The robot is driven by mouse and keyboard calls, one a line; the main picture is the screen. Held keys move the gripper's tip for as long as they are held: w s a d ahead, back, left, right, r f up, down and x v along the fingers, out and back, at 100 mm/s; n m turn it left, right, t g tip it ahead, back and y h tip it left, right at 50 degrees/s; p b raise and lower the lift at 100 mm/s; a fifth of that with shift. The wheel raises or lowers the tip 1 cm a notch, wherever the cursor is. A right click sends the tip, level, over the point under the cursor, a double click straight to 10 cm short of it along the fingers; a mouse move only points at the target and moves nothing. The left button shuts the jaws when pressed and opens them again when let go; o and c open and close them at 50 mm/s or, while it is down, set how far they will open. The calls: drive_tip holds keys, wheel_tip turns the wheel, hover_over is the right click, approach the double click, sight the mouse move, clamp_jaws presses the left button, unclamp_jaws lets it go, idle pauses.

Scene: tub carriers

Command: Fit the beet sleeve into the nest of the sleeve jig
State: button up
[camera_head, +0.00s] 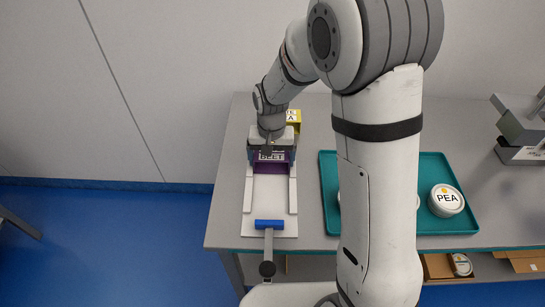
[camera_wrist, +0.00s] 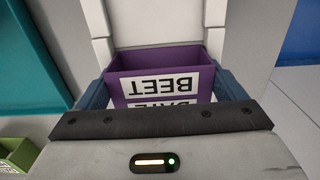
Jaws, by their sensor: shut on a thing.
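The beet sleeve (camera_head: 272,168) is a purple open box with a white BEET label; it also shows in the wrist view (camera_wrist: 128,88). My gripper (camera_head: 270,148) is shut on it, with one blue-grey finger on each side in the wrist view (camera_wrist: 160,92). The sleeve jig (camera_head: 270,205) is a white board with two raised white rails, and a blue-gripped bar at its near end. The sleeve is over the jig's far end, between or just beyond the rails, which also show in the wrist view (camera_wrist: 98,20). Its underside is hidden, so I cannot tell whether it is seated.
Grey equipment (camera_head: 522,125) stands at the far right. Boxes are on a shelf below.

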drive_tip(key=shift+f, duration=0.2)
drive_tip(key=o, duration=0.8)
drive_tip(key=shift+r, duration=0.1)
drive_tip(key=shift+c, duration=0.2)
wheel_tip(320, 180, up, 12)
drive_tip(key=s+d+r+t, duration=0.1)
drive_tip(key=s+d+r, duration=0.1)
drive_tip(key=s+d, duration=0.5)
drive_tip(key=s+d+r+t, duration=0.1)
drive_tip(key=s+d+r, duration=0.1)
drive_tip(key=s+d, duration=0.6)
drive_tip(key=s, duration=0.3)
drive_tip(key=shift+s+t, duration=0.15)
drive_tip(key=shift+t, duration=0.25)
